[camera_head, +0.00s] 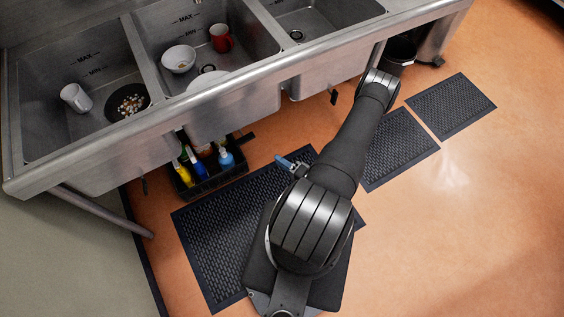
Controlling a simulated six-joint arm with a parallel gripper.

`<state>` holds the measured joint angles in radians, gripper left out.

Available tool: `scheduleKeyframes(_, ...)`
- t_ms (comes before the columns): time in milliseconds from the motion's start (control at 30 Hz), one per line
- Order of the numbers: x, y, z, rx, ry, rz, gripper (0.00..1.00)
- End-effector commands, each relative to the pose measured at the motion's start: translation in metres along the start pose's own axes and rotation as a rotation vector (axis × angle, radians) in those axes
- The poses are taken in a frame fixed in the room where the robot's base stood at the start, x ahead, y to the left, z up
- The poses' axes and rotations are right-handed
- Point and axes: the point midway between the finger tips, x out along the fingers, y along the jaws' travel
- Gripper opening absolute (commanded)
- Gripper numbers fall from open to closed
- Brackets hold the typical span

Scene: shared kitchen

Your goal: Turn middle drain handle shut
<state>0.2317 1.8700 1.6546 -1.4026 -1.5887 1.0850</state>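Three steel sink basins stand in a row across the top left. The middle basin (222,118) is between the other two. A small dark handle (246,139) shows below it, by the caddy; I cannot tell for sure that it is the middle drain handle or how it is turned. Similar dark handles hang below the left basin (144,186) and the right basin (334,96). A small blue and grey piece beside my arm looks like my gripper (288,163). It is right of the middle handle and apart from it. Its fingers are too small to read.
A black caddy (184,190) with several bottles stands on the floor under the sinks. Black mats (200,225) lie on the orange floor. A dark bin (400,52) stands at the upper right. Dishes lie in the left and middle basins. The sink's front rim overhangs the handles.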

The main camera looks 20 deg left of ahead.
Motion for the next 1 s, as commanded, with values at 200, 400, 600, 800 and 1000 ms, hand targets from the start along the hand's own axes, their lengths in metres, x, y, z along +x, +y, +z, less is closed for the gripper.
scheduleKeyframes(200, 0.000, 0.000, 0.000, 0.000, 0.000, 0.000, 0.33)
scheduleKeyframes(400, 0.010, -0.004, -0.005, -0.061, -0.001, 0.039, 0.00)
scheduleKeyframes(600, 0.049, -0.025, -0.022, -0.349, -0.012, 0.229, 0.00)
scheduleKeyframes(800, 0.083, -0.057, -0.025, -0.693, -0.065, 0.453, 0.00)
scheduleKeyframes(1000, 0.098, -0.099, -0.011, -1.008, -0.158, 0.657, 0.00)
